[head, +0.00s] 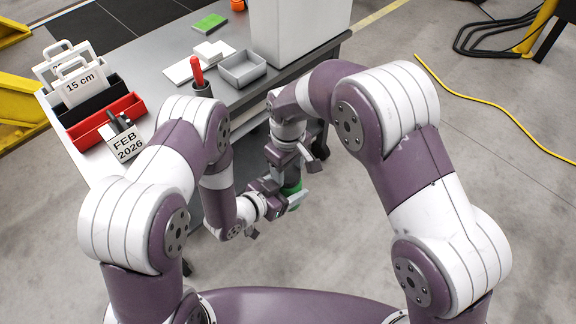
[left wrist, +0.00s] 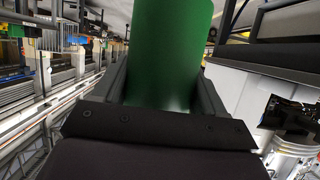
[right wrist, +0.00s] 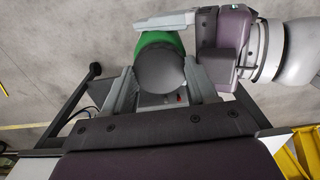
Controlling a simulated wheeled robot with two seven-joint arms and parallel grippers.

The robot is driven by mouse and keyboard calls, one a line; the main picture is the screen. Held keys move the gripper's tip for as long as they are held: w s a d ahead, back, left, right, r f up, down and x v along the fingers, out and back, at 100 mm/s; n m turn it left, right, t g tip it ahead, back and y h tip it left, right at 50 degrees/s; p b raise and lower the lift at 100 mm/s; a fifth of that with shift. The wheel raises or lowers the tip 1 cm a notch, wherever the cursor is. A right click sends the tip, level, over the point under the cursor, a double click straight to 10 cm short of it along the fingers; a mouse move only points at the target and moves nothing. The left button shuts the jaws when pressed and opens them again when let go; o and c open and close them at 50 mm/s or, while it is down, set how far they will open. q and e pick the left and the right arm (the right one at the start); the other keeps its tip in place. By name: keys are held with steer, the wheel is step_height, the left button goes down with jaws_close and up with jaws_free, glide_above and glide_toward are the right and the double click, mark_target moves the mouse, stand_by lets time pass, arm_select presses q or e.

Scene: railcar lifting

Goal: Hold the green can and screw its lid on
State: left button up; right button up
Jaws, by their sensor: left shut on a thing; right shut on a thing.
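The green can (head: 295,199) is held in the air in front of the table, and its green side fills the middle of the left wrist view (left wrist: 172,50). My left gripper (head: 283,198) is shut on the can from the side. A dark grey round lid (right wrist: 160,77) lies in front of the can's end in the right wrist view. My right gripper (right wrist: 160,85) is shut on the lid, a finger on each side. In the head view my right gripper (head: 292,168) is just above the can. Whether the lid's thread is engaged cannot be told.
The grey table (head: 180,45) stands behind my arms. It carries a red bin (head: 105,122), a grey tray (head: 242,67), a red-handled tool (head: 197,72), a date sign (head: 127,147) and a large pale box (head: 290,30). A yellow cable (head: 500,110) lies on open floor at right.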

steer(key=shift+f, duration=0.2)
arm_select(q)
jaws_close()
arm_select(e)
steer(key=o, duration=1)
steer(key=shift+a, duration=0.1)
steer(key=shift+r, duration=0.35)
steer(key=shift+s+r, duration=0.1)
steer(key=shift+r, duration=1.85)
